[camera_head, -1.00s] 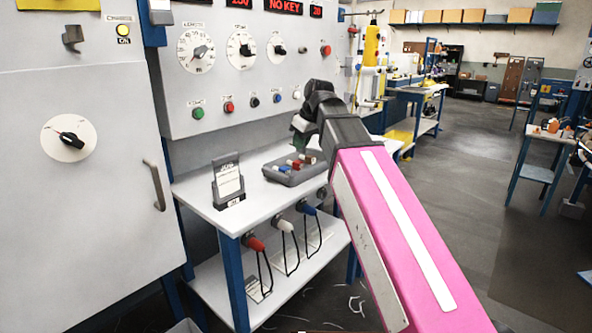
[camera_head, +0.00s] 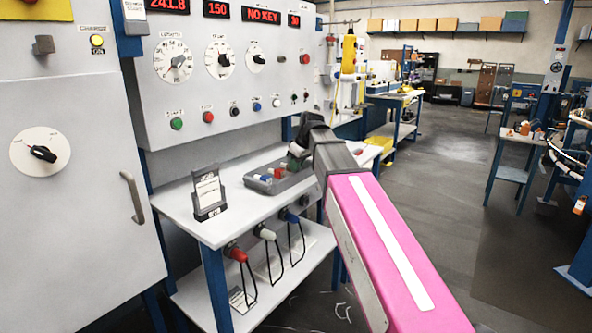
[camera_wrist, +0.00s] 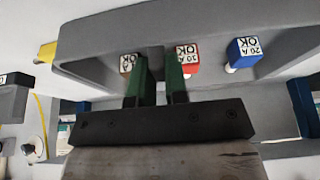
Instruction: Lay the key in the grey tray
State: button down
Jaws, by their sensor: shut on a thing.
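The grey tray (camera_head: 292,184) stands on the white bench top under the control panel and holds small red and blue blocks. My gripper (camera_head: 297,162) is low over the tray's back right part. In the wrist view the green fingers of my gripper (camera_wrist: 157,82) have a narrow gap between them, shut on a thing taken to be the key. Its shape cannot be made out. I cannot tell whether the fingers touch the tray.
A card holder (camera_head: 208,196) stands on the bench left of the tray. The panel behind has dials, buttons and a display (camera_head: 262,15) reading NO KEY. Red, white and blue plugs (camera_head: 265,232) hang at the bench front. A grey cabinet (camera_head: 80,230) closes the left side.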

jog(key=shift+f, duration=0.9)
jog(key=shift+f, duration=0.1)
jog(key=c, duration=1.1)
grip_release()
jog(key=shift+c, duration=0.2)
jog(key=v, duration=1.2)
